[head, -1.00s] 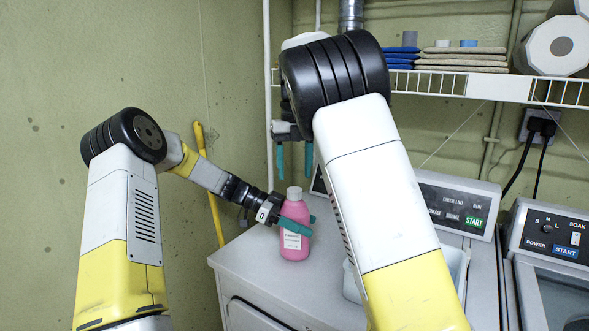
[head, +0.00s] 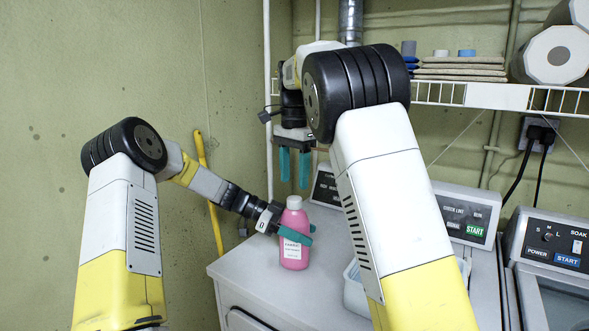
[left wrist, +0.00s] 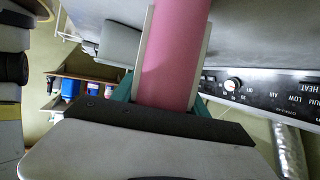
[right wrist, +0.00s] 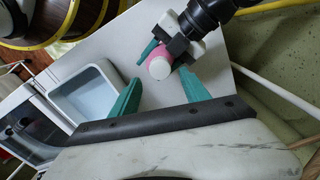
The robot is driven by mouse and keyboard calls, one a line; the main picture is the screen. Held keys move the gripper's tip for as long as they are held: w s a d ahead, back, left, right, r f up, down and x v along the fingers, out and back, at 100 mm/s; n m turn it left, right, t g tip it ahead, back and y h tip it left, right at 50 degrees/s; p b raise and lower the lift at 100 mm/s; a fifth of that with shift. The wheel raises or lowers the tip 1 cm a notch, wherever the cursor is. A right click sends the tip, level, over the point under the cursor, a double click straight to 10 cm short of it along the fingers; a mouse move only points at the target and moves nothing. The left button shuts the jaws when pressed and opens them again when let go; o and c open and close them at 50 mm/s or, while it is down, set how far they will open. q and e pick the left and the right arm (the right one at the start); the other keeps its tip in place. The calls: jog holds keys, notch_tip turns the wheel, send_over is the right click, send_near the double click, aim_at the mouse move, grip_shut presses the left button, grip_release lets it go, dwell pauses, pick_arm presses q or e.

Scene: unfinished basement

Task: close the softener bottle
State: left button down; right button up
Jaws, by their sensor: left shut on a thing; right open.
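The pink softener bottle (head: 294,253) stands upright on the white machine top, with a white cap (head: 294,202) on its top. I cannot tell how tight the cap is. My left gripper (head: 294,237) is shut around the bottle's body from the left. The left wrist view shows the pink body (left wrist: 176,55) between the fingers. My right gripper (head: 294,168) is open and empty, pointing down above the cap. In the right wrist view, the cap's round top (right wrist: 160,68) lies between and beyond the fingertips (right wrist: 160,88).
A pale open tub (right wrist: 85,92) sits on the machine top, partly hidden behind my right arm in the head view. A control panel (head: 465,215) stands behind. A wire shelf (head: 500,95) with folded cloths (head: 460,68) is above. A yellow pole (head: 207,180) leans at the left wall.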

aim_at(295, 198)
jog(key=n, duration=0.7)
jog(key=shift+r, duration=0.25)
jog(key=n, duration=0.7)
jog(key=shift+r, duration=0.2)
jog(key=n, duration=0.6)
jog(key=shift+r, duration=0.25)
jog(key=n, duration=0.5)
jog(key=shift+r, duration=0.2)
jog(key=shift+f, duration=4)
